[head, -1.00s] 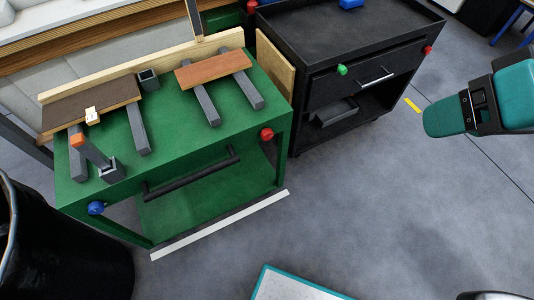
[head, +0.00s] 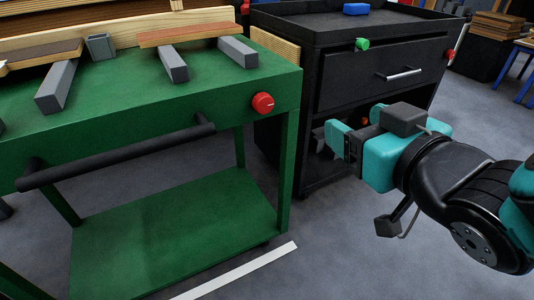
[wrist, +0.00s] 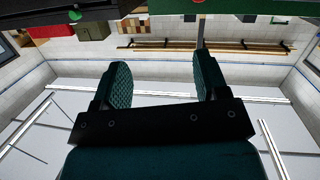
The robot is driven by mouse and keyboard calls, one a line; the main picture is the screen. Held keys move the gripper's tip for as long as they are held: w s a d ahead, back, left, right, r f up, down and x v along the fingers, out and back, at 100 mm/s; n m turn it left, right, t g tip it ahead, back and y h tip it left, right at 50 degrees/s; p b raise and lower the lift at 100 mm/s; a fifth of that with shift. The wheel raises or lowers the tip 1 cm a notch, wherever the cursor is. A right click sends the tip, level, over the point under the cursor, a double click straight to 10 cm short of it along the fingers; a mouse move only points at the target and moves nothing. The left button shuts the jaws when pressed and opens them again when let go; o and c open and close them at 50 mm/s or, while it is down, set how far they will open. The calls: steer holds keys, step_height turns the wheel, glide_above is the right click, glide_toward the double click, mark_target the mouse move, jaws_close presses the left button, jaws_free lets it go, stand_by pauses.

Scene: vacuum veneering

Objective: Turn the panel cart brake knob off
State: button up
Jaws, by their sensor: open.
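The green cart (head: 130,105) with wooden panels on its top stands at the left in the head view. A red knob (head: 263,103) with a small white mark sits on its front right corner; it also shows cut off at the top edge of the wrist view (wrist: 199,2). My gripper (head: 352,125) is right of the red knob, in front of the black cart, empty and apart from the knob. In the wrist view its two teal fingers (wrist: 162,80) stand wide apart. The cart's other front corner is outside the head view.
A black cart (head: 360,75) with a drawer stands behind my gripper, bearing a green knob (head: 362,45) and another red knob (head: 449,54). A black handle bar (head: 120,152) juts from the green cart's front. A white floor strip (head: 240,270) lies before it.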

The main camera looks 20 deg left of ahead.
step_height(320, 180, down, 5)
steer(key=s+a+n+y+b, duration=0.2)
steer(key=a+b, duration=0.1)
steer(key=b, duration=0.2)
steer(key=p, duration=0.5)
glide_toward(266, 108)
steer(key=shift+n+y, duration=0.3)
steer(key=shift+y, duration=0.1)
steer(key=x, duration=0.8)
steer(key=shift+w+f, duration=0.15)
steer(key=shift+f, duration=0.2)
steer(key=shift+x, duration=0.75)
steer(key=shift+r, duration=0.1)
steer(key=shift+c, duration=0.4)
steer(key=c, duration=0.8)
steer(key=shift+c, duration=0.2)
